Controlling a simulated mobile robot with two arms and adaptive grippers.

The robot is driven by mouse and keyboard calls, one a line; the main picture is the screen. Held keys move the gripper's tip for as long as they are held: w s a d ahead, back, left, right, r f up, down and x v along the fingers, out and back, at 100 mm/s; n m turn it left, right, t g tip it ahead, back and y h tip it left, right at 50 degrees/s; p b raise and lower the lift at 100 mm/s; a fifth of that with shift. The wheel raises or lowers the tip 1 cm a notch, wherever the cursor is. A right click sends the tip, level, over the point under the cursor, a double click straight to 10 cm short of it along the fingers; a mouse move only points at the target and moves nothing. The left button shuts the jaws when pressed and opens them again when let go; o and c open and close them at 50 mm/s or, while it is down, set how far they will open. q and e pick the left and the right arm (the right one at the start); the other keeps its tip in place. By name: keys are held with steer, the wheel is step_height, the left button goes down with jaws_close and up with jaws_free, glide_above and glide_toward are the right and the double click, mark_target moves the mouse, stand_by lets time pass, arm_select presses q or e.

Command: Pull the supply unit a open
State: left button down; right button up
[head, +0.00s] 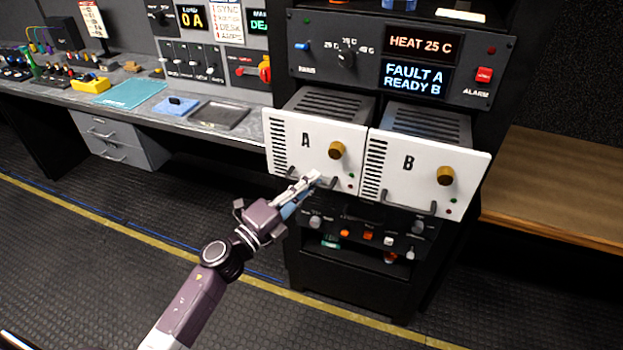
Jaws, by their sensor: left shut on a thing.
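Supply unit A (285,133) is a grey slotted box with a white front plate, a brass knob and a low handle. It sits in the dark rack, its front standing out from the rack with part of its vented top showing. My left gripper (313,178) is shut on the handle at the lower part of unit A's front; the fingers hide most of that handle. Supply unit B (430,166) stands directly to the right, with the same plate, knob and handle, also standing out. My right gripper is not in view.
Above the units a panel (390,62) reads HEAT 25 C, FAULT A, READY B. Below them is a switch panel (366,233). A cluttered desk (160,118) runs left; a wooden bench (555,190) stands right. The floor in front is clear.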

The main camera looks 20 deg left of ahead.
arm_select(q)
steer(key=shift+w, duration=0.15)
steer(key=c, duration=2.3)
jaws_free()
steer(key=shift+s+a+f, duration=0.1)
steer(key=shift+s, duration=0.1)
steer(key=v, duration=1.1)
steer(key=shift+s+a, duration=0.2)
steer(key=shift+s, duration=0.1)
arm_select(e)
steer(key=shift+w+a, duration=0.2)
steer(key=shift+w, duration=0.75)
